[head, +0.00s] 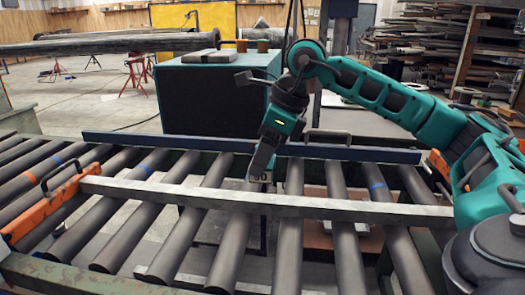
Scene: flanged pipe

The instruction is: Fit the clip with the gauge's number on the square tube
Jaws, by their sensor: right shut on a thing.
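The pale grey square tube (350,208) lies across the rollers, running from left to right. My right gripper (263,160) comes down from above and is shut on a small clip (260,178). The clip has dark digits on a light face, too small to read surely. It is at the tube's far edge, near the middle of its length; I cannot tell whether it touches the tube. The gripper's fingers hide part of the clip. I cannot pick out the gauge. My left gripper is not in view.
Orange clamps with black handles stand at the left (45,205) and partly hidden at the right. A dark blue rail (170,142) runs behind the tube. A teal cabinet (205,100) stands beyond, with a grey block (208,57) and brown cups on top. Gaps lie between the rollers.

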